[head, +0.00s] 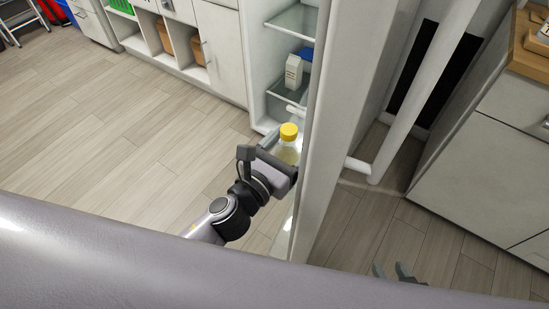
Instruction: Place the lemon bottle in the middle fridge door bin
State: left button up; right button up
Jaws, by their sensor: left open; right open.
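The lemon bottle (288,154), pale yellow with a yellow cap, is near the middle of the head view, beside the tall white fridge panel. My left gripper (284,162) is open at the bottle. A finger hides the bottle's lower part, so I cannot tell what it rests on or whether the fingers touch it. Clear fridge shelves or bins (277,90) show above the bottle; I cannot tell which is the middle door bin. My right gripper (396,272) is open and empty over the floor at the lower right.
A white carton (293,72) and a blue item (306,54) stand on a clear shelf. The fridge panel (340,120) rises close to the right of my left gripper. A white cabinet (500,165) stands at the right. The wooden floor (120,130) at left is clear.

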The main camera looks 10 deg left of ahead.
pick_arm(q)
jog(key=shift+r+p, duration=0.4)
jog(key=shift+r, duration=0.3)
jog(key=b+v, duration=0.3)
jog(key=v, duration=0.8)
jog(key=s+a+f+m+g+y, duration=0.2)
jog(key=a+f+m, duration=0.3)
jog(key=f+m, duration=0.4)
jog(key=s+a+f+m+g+y, duration=0.3)
jog(key=f+m, duration=0.7)
jog(key=m, duration=1.4)
jog(key=s+a+g, duration=0.1)
jog(key=a, duration=0.1)
jog(key=shift+a+f, duration=0.3)
pick_arm(e)
jog(key=shift+a+f, duration=0.1)
jog(key=shift+f, duration=0.45)
pick_arm(q)
jog(key=shift+s, duration=0.1)
pick_arm(e)
jog(key=shift+w, duration=0.1)
